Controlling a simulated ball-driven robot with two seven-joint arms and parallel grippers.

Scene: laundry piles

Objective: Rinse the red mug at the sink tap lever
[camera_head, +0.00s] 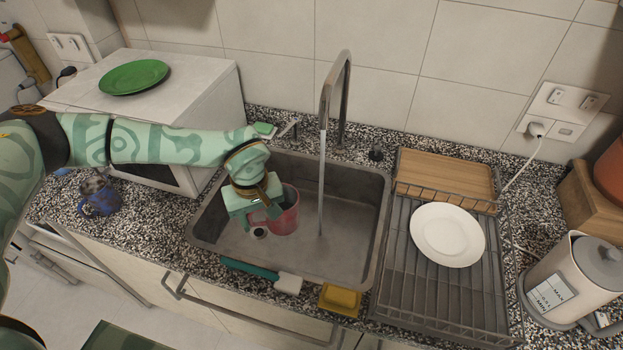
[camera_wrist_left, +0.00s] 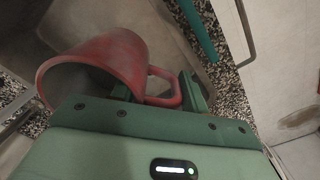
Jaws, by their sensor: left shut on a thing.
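The red mug (camera_head: 285,213) is inside the sink basin (camera_head: 215,215), left of the running water and apart from it. My left gripper (camera_head: 262,226) is shut on the mug's handle. In the left wrist view the mug (camera_wrist_left: 105,60) shows its open mouth toward the left, and the handle (camera_wrist_left: 163,88) sits between the fingers of my left gripper (camera_wrist_left: 158,92). A thin stream of water (camera_head: 321,180) falls from the curved metal tap (camera_head: 326,90) into the basin. My right gripper is out of view.
A dish rack (camera_head: 400,285) with a white plate (camera_head: 447,235) and a wooden board (camera_head: 445,174) stands right of the sink. A yellow sponge (camera_head: 340,299) and a teal-and-white brush (camera_head: 287,284) lie at the front edge.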

